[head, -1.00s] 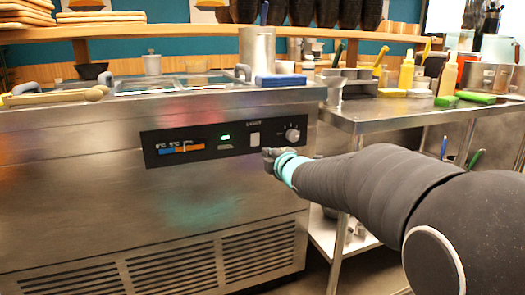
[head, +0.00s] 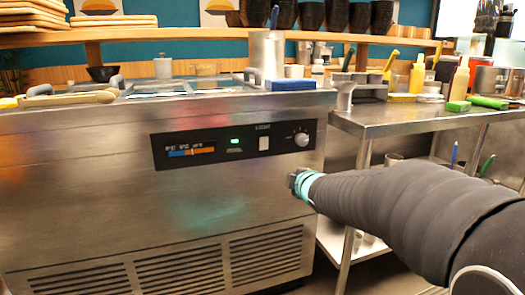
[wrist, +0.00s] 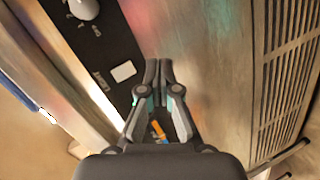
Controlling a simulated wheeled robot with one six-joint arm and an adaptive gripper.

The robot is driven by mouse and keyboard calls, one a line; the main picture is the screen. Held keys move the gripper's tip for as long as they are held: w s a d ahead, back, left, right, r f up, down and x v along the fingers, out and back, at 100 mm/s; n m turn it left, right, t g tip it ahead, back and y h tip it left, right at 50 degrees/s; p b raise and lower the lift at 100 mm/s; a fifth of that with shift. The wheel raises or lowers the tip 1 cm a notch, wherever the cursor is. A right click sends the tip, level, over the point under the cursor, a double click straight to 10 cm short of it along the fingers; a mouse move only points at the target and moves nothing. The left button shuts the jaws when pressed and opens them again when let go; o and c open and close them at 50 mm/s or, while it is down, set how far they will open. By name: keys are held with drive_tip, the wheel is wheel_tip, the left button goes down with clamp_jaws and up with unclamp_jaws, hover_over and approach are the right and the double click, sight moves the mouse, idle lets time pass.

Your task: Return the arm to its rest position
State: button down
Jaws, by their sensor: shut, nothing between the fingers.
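My gripper (head: 293,182) is in front of the steel counter unit (head: 90,215), below and slightly left of the knob on its control panel (head: 165,150). In the wrist view its fingers (wrist: 158,66) are together with nothing between them, over the steel front. My dark arm with a teal band reaches in from the lower right of the head view. I cannot tell whether the fingertips touch the steel.
The panel has a round knob (head: 302,139), a white light switch (head: 264,144) and a green lamp (head: 235,141). A steel side table (head: 400,122) with bottles stands at right. A wooden shelf (head: 215,31) runs behind.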

drive_tip(key=s+d+f+m+g+h, duration=0.1)
drive_tip(key=s+d+f+m+g, duration=0.1)
drive_tip(key=s+f+m, duration=0.3)
drive_tip(key=s+d+f+m+g+h+p, duration=0.1)
drive_tip(key=s+d+m+g+h, duration=0.15)
drive_tip(key=s, duration=0.35)
drive_tip(key=s+d+f+m+g, duration=0.2)
drive_tip(key=s+f+m+g, duration=0.15)
drive_tip(key=s, duration=0.25)
drive_tip(key=s+r+m+p, duration=0.2)
drive_tip(key=s, duration=0.8)
drive_tip(key=s+a+r+m+p, duration=0.1)
drive_tip(key=s+r+m+p, duration=0.1)
drive_tip(key=s, duration=0.7)
drive_tip(key=shift+s+r+m+g+y, duration=0.3)
drive_tip(key=shift+s+r+m+y, duration=0.15)
drive_tip(key=shift+r+m, duration=0.35)
